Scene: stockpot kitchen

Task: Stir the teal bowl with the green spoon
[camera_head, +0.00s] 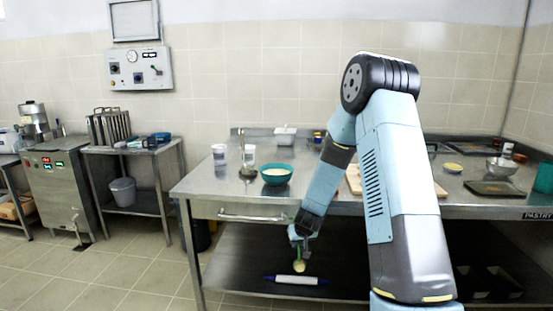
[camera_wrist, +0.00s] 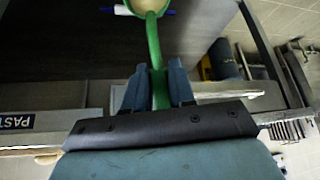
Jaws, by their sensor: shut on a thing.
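The teal bowl (camera_head: 276,180) stands on the steel table with pale contents in it, near the front edge. My gripper (camera_head: 300,239) is in front of the table, below the top's level and lower right of the bowl in the head view. It is shut on the green spoon, whose round head (camera_head: 299,266) hangs downward, apart from the bowl. In the wrist view the green handle (camera_wrist: 154,45) runs between the two fingers of my gripper (camera_wrist: 157,88). The spoon's head is cut off at the top edge there. The bowl is not seen in the wrist view.
The steel table's (camera_head: 215,188) front edge and drawer handle (camera_head: 250,217) are close to my gripper. A white rolling pin (camera_head: 296,280) with blue ends lies on the lower shelf. A metal whisk-like utensil (camera_head: 248,165) and white cup (camera_head: 219,154) stand left of the bowl.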

